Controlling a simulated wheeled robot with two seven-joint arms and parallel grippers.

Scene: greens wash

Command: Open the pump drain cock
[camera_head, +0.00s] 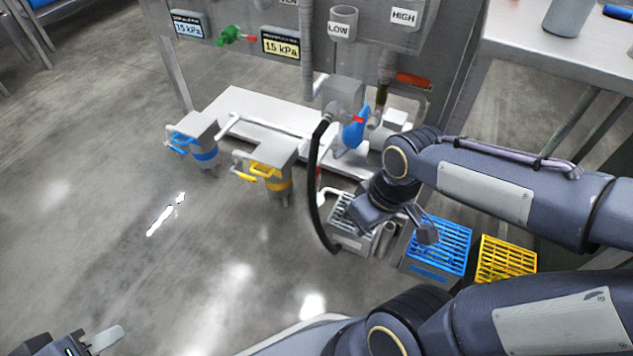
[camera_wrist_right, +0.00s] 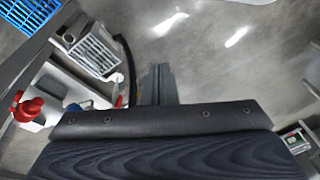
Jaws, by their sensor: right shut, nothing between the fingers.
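The pump (camera_head: 345,95) stands on the steel stand, with a blue part (camera_head: 354,134) and a red piece at its front. A small red part (camera_head: 318,174) shows low beside the black hose. I cannot tell which part is the drain cock. The right wrist view shows a red knob (camera_wrist_right: 28,108) on white pipework at left and a small red tip (camera_wrist_right: 119,101) by the hose. My right gripper (camera_wrist_right: 158,85) is shut and empty, over floor beside the hose and apart from both red parts. My left gripper (camera_head: 105,338) is at the bottom left; its jaw gap is unclear.
Blue-handled (camera_head: 197,140) and yellow-handled (camera_head: 268,172) canisters stand at the stand's front. A black hose (camera_head: 314,195) hangs to the floor. Floor at left is clear.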

